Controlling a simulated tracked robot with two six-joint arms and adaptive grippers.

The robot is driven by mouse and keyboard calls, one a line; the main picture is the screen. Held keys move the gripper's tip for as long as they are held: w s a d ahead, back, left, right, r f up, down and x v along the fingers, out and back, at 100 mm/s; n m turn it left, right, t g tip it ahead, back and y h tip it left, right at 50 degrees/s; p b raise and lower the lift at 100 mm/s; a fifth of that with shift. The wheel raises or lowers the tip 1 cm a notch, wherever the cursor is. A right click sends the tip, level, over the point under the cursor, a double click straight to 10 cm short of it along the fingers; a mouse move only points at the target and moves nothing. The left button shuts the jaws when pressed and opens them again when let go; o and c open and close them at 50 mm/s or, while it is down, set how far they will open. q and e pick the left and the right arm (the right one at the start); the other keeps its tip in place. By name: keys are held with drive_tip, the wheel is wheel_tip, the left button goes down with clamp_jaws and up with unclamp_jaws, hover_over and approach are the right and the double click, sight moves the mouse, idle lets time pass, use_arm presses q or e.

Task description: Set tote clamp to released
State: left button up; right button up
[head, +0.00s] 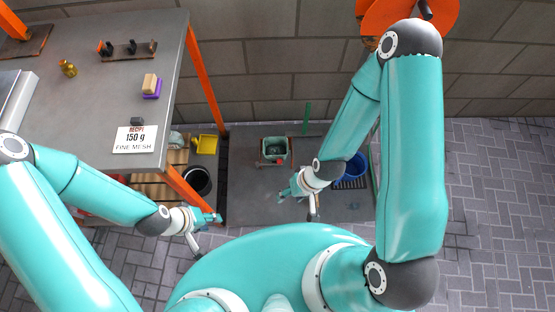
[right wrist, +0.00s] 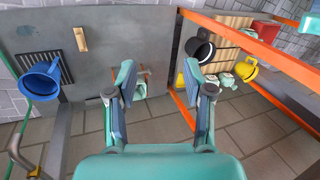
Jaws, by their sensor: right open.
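A small pale-green tote (head: 274,149) stands on the grey platform (head: 245,190), with a small red part (head: 279,162) at its near edge. I cannot make out the clamp itself or its setting. In the right wrist view the tote (right wrist: 140,90) is partly hidden behind the left-hand finger. My right gripper (head: 286,189) is nearer to me than the tote and apart from it. In the right wrist view the right gripper (right wrist: 156,75) is open with nothing between its fingers. My left gripper (head: 212,217) is low beside the table's orange leg; its finger opening is unclear.
A blue bucket (head: 355,167) is right of my right gripper. A green post (head: 307,118) rises behind.

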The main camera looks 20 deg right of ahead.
drive_tip(key=w+f+n+b, duration=0.6)
drive_tip(key=f+n+b, duration=0.1)
drive_tip(key=f, duration=0.1)
drive_tip(key=n+h+b, duration=0.4)
drive_tip(key=n+b, duration=1.8)
drive_tip(key=n, duration=0.6)
hover_over(279, 160)
wheel_tip(279, 160, down, 15)
drive_tip(key=shift+g, duration=0.3)
wheel_tip(279, 160, down, 16)
drive_tip(key=b, duration=0.4)
drive_tip(key=shift+s+b, duration=0.1)
drive_tip(key=shift+b, duration=0.3)
